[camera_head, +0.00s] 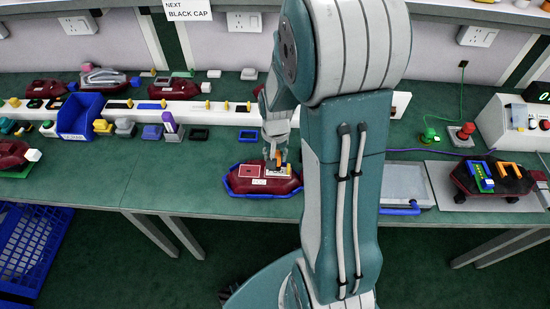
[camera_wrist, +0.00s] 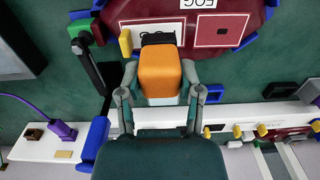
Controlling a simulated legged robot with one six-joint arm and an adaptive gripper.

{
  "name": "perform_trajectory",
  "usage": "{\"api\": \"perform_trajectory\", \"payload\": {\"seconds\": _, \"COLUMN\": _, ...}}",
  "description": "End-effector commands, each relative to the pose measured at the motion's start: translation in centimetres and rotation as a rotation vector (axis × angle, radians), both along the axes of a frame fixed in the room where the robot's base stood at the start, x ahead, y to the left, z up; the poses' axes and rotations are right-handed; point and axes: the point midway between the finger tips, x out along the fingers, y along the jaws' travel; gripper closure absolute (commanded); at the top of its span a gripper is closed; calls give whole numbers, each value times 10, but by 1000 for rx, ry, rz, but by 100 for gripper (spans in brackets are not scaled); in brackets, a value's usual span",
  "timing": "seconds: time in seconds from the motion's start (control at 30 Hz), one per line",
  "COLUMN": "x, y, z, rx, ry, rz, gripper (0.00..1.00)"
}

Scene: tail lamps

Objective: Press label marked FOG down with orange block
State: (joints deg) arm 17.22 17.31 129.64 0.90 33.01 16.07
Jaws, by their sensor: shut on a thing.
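A dark red tail lamp (camera_head: 240,184) with blue pieces at its edge lies on the green bench, below my gripper (camera_head: 277,156). In the wrist view the lamp (camera_wrist: 262,12) fills the top. The white label marked FOG (camera_wrist: 198,3) lies on it, upside down and cut by the top edge. My gripper (camera_wrist: 160,92) is shut on the orange block (camera_wrist: 160,68). The block covers part of a white piece with a black mark (camera_wrist: 158,38). I cannot tell whether the block touches the lamp. The block is apart from the FOG label in the wrist view.
A white rail (camera_head: 225,106) with small yellow pegs runs behind the lamp. A blue bin (camera_head: 80,116) stands left. A grey tray (camera_head: 404,182) and another red lamp (camera_head: 508,179) are at right.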

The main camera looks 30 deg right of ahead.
Motion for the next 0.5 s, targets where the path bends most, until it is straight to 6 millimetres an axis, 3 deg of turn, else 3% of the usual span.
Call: {"api": "perform_trajectory", "payload": {"seconds": 0.5, "x": 1, "y": 0, "z": 34, "rx": -1, "ry": -3, "rz": 0, "gripper": 98}}
